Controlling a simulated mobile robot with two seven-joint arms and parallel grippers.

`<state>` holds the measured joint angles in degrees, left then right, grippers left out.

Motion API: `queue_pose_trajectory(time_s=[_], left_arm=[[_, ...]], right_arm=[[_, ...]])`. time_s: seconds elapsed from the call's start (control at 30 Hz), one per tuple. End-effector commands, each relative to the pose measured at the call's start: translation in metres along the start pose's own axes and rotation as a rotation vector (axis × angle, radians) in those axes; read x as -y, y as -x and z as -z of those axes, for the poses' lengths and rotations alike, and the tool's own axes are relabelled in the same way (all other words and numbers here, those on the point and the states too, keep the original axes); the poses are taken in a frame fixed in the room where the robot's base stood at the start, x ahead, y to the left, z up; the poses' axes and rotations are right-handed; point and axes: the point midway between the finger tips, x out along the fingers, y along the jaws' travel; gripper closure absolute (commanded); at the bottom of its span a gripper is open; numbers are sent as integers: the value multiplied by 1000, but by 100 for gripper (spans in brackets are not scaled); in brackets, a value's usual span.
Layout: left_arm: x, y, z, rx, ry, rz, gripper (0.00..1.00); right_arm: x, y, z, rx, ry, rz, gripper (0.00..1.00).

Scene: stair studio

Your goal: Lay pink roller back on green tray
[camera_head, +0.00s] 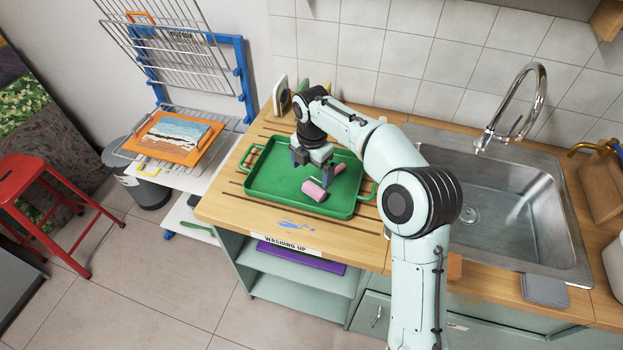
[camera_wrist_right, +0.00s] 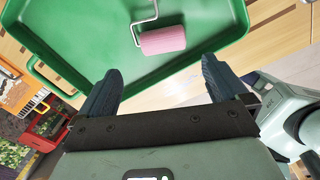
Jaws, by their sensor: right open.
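The pink roller (camera_head: 314,190) lies in the green tray (camera_head: 262,180), toward its front right part. In the right wrist view the pink roller (camera_wrist_right: 163,40) shows with its bent wire frame, inside the rim of the green tray (camera_wrist_right: 90,45). Its handle end is cut off there. My right gripper (camera_head: 313,170) is above the tray, close to the roller. Its two dark fingers are spread in the right wrist view (camera_wrist_right: 160,72), with nothing between them; the roller is beyond the fingertips. My left gripper is out of view.
The tray stands on a slatted wooden counter (camera_head: 228,209), left of a metal sink (camera_head: 515,235) with a tall tap (camera_head: 535,90). A wire rack (camera_head: 160,40) and an orange board with a painting (camera_head: 178,133) are at left. A red stool (camera_head: 30,180) stands on the floor.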

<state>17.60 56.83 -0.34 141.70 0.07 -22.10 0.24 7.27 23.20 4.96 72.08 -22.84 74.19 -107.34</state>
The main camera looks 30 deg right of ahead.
Motion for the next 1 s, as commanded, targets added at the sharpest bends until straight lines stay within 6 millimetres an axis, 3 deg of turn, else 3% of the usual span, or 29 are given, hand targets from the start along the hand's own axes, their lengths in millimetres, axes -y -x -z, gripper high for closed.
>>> queue_pose_trajectory(time_s=[0.1,0.23,1.0], left_arm=[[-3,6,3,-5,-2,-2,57],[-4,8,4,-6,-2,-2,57],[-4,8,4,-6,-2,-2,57]], right_arm=[[-1,22,0,1,0,-3,0],[0,32,0,0,0,-1,0],[0,34,0,0,0,1,0]])
